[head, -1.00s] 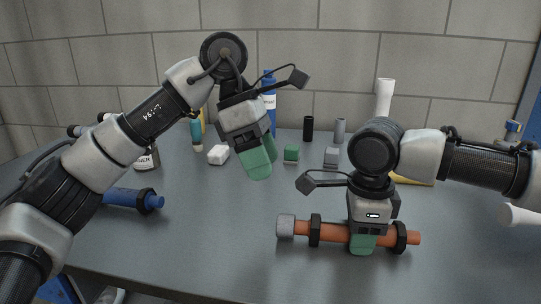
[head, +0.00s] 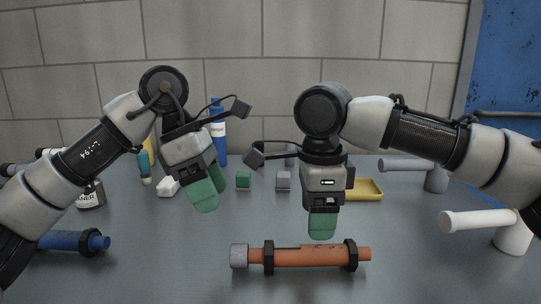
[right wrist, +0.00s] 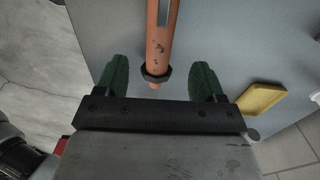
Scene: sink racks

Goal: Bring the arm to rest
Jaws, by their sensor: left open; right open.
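My right gripper (head: 322,222) is open and empty above an orange-brown pipe with dark collars and a grey end (head: 305,257), which lies on the table. In the right wrist view the green fingertips (right wrist: 160,80) stand apart on either side of the pipe (right wrist: 158,45), clear of it. My left gripper (head: 207,190) is open and empty, raised above the left part of the table, with its fingers pointing down. Its arm comes in bent from the left.
A blue pipe (head: 72,241) lies at the left. A green block (head: 243,181), a grey block (head: 283,180), a yellow tray (head: 367,190) and a blue bottle (head: 218,135) stand further back. White pipe fixtures (head: 510,232) stand at the right. A tiled wall closes the back.

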